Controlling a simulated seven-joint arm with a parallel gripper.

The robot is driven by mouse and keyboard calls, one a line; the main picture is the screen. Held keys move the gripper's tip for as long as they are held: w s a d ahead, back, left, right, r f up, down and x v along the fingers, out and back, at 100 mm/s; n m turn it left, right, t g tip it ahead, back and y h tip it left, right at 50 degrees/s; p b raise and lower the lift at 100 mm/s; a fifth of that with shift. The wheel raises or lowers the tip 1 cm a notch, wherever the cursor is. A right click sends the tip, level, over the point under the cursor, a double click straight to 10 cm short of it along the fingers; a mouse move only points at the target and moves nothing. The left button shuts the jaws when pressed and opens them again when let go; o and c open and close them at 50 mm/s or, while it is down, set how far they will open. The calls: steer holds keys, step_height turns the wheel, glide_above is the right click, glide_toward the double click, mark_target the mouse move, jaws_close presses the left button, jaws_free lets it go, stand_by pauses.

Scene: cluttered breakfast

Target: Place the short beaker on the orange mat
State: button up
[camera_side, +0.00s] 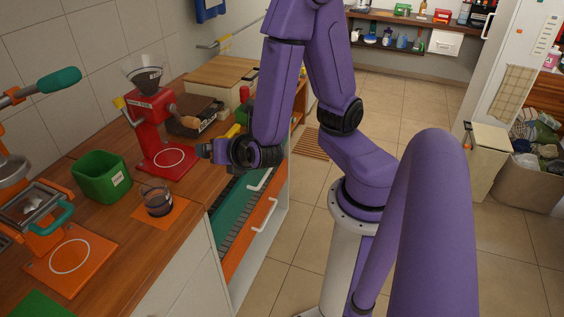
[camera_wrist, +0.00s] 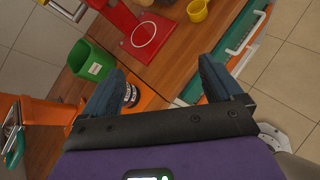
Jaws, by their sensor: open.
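The short beaker (camera_side: 158,203), clear glass with a dark lower part, stands upright on the orange mat (camera_side: 176,213) near the counter's front edge in the side view. In the wrist view the beaker (camera_wrist: 131,96) is partly hidden by the left finger, with some of the orange mat (camera_wrist: 152,100) showing beside it. My gripper (camera_side: 205,150) is open and empty, apart from the beaker and up to its right in the side view. Its two fingers (camera_wrist: 162,66) are spread wide in the wrist view.
A green bin (camera_side: 101,177) stands left of the beaker. A red grinder (camera_side: 157,130) with a glass funnel stands behind it. An orange coffee machine (camera_side: 70,255) is at the left. A drawer (camera_side: 252,225) with a green interior is open below the counter.

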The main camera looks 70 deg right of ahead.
steer(key=s+a+r+m+g+y, duration=0.1)
steer(key=s+r+m+g+y, duration=0.1)
steer(key=s+m+g, duration=0.3)
steer(key=s+a+r+m+g+y, duration=0.2)
steer(key=s+m+g+y, duration=0.2)
steer(key=s+m, duration=0.4)
steer(key=s+g, duration=0.1)
steer(key=s, duration=0.2)
steer(key=shift+a+y, duration=0.3)
steer(key=shift+y, duration=0.1)
